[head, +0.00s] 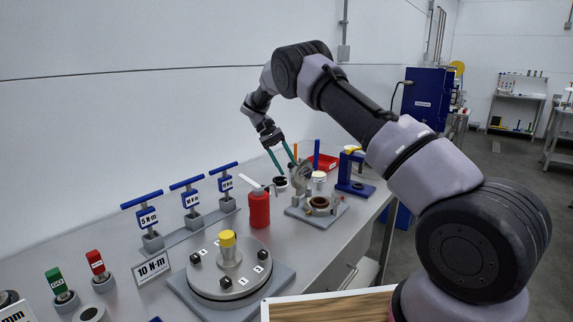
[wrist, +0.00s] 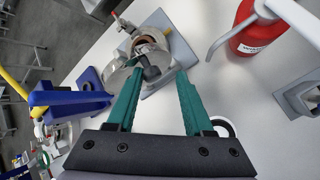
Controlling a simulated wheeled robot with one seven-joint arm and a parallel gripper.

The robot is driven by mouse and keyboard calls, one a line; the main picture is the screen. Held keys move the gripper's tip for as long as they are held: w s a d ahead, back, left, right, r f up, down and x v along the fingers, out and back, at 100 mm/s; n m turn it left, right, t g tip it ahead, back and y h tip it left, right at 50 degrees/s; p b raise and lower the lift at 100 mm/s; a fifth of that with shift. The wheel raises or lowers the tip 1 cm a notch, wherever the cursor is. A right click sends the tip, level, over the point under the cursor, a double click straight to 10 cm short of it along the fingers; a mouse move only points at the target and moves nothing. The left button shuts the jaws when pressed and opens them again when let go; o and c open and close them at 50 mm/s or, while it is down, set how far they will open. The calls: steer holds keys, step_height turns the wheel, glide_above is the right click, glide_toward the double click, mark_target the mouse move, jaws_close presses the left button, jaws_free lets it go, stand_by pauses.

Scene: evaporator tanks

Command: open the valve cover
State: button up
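The valve (head: 319,206) is a round metal body with a brown inner ring on a grey base plate, on the bench right of the red bottle. Its round metal cover (head: 302,176) stands tilted up at the body's far left side. In the wrist view the valve (wrist: 150,42) lies beyond my fingertips, and the cover (wrist: 115,78) shows beside it, partly hidden by the left finger. My gripper (head: 284,167) has two teal fingers spread apart, above and behind the cover. In the wrist view my gripper (wrist: 160,72) has a dark grey piece showing between its fingertips; contact cannot be told.
A red bottle (head: 259,208) with a spout stands left of the valve. A blue clamp stand (head: 354,178) is to its right, and a red tray (head: 323,162) lies behind. A round plate fixture (head: 228,270) with a yellow cap is in front. The wall runs close along the bench's left.

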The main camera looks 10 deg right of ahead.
steer(key=shift+s+f, duration=0.15)
steer(key=shift+f, duration=0.05)
steer(key=v, duration=0.7)
steer(key=shift+w+r, duration=0.2)
steer(key=shift+r, duration=0.15)
